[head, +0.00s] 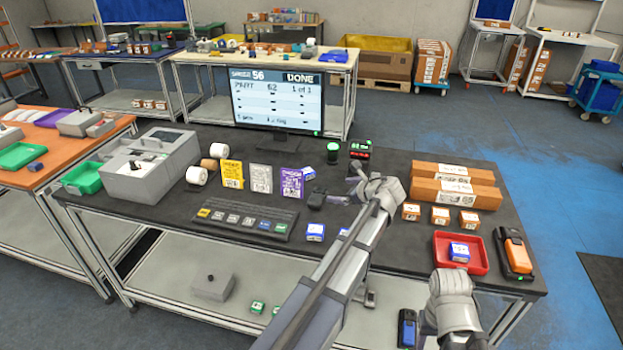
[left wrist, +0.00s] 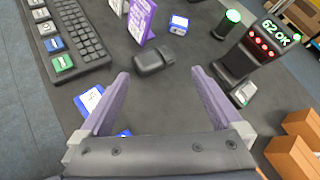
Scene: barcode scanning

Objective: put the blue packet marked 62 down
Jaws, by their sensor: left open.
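My left gripper (head: 347,186) is open over the black table, with nothing between its fingers. In the left wrist view it (left wrist: 157,72) points at a black mouse-like device. Another blue packet (left wrist: 178,25) lies beyond the purple card. In the head view, one blue packet (head: 315,232) lies right of the keyboard and another (head: 459,251) is in the red tray. Their numbers are too small to read. My right arm's end (head: 450,300) is low right; its fingers are unclear.
The monitor (head: 278,98) reads part 62 and DONE; a small display (left wrist: 275,32) reads 62 OK. A keyboard (head: 245,218), upright cards (head: 261,178), long brown boxes (head: 455,185), small orange boxes (head: 440,216) and the red tray (head: 476,266) surround a clear table patch.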

